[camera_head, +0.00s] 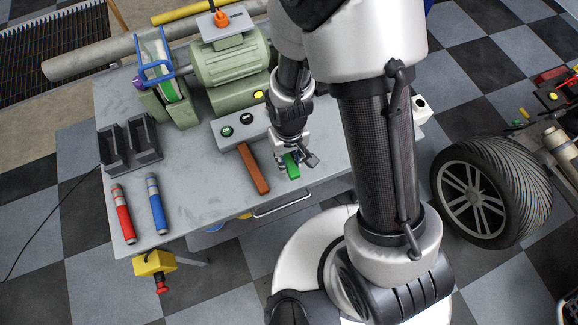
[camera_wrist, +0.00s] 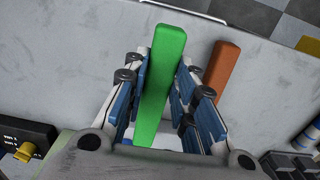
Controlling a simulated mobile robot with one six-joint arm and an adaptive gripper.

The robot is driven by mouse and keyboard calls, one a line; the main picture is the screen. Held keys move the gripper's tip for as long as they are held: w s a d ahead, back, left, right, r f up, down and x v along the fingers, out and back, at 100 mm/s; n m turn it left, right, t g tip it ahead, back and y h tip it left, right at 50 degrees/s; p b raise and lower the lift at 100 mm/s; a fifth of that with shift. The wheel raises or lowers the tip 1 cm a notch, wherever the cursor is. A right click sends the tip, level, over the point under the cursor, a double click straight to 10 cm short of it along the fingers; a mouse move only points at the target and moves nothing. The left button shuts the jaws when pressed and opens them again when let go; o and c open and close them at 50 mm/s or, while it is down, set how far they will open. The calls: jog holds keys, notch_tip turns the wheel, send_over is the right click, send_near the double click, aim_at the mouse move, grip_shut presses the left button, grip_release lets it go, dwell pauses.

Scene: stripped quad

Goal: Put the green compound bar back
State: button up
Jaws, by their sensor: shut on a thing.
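The green compound bar (camera_wrist: 160,85) is between the blue-padded fingers of my gripper (camera_wrist: 171,85) in the wrist view. In the head view, its green end (camera_head: 292,164) shows at my gripper (camera_head: 294,155), over the front right part of the grey table (camera_head: 200,199). My gripper is shut on the bar. I cannot tell whether the bar touches the table. A brown-orange bar (camera_head: 254,169) lies on the table just left of my gripper. It also shows right of the green bar in the wrist view (camera_wrist: 216,75).
A black two-slot holder (camera_head: 130,145) stands at the table's left. Red (camera_head: 123,213) and blue (camera_head: 156,204) cylinders lie in front of it. A green grinder (camera_head: 232,70) stands behind. A yellow box with a red button (camera_head: 154,264) hangs off the front edge.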

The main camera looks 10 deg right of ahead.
jog(key=shift+f+b, duration=0.75)
jog(key=shift+f, duration=1.75)
jog(key=shift+f, duration=0.25)
jog(key=o, duration=1.1)
jog(key=shift+r, duration=0.1)
jog(key=shift+c, duration=0.2)
